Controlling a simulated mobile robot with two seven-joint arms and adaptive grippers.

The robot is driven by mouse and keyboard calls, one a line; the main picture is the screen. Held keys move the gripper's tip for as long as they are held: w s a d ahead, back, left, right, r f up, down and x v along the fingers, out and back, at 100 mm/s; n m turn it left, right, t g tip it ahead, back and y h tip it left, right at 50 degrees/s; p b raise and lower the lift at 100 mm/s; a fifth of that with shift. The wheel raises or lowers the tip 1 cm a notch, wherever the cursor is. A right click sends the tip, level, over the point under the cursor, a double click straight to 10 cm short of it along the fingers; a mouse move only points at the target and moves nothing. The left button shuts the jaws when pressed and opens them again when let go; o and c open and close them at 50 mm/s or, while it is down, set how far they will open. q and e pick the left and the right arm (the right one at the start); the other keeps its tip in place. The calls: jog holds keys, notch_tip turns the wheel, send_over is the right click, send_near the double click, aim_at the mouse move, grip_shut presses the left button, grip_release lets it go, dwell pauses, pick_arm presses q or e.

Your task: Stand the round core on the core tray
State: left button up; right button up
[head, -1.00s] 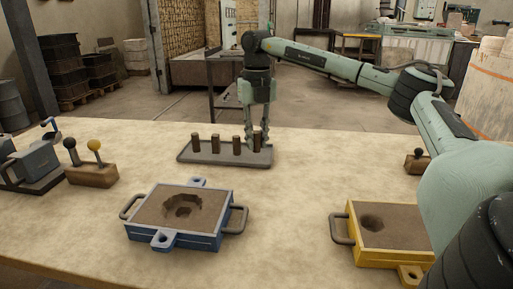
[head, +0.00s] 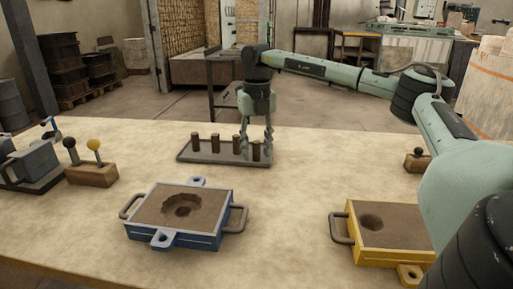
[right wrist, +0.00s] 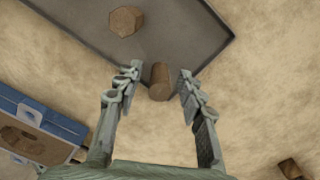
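The core tray (head: 222,159) is a dark flat plate on the table, with several brown cores upright in a row. The round core (head: 256,151) stands at its right end. In the right wrist view this core (right wrist: 159,82) shows between the fingers, close to the edge of the tray (right wrist: 190,30). My right gripper (head: 257,150) points down over that end of the tray. Its fingers (right wrist: 157,84) are open on either side of the core, with a gap showing at each side. The core's base is partly hidden in the head view. My left gripper is not in view.
A neighbouring core (right wrist: 125,20) looks faceted. A blue moulding box (head: 180,212) lies in front of the tray, and a yellow one (head: 385,235) at the right. Wooden blocks with knobs stand left (head: 92,174) and right (head: 416,163). The table between the boxes is clear.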

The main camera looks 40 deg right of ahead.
aim_at(257, 141)
notch_tip(257, 141, up, 12)
dwell(0.5)
jog(key=shift+r, duration=0.1)
dwell(1.2)
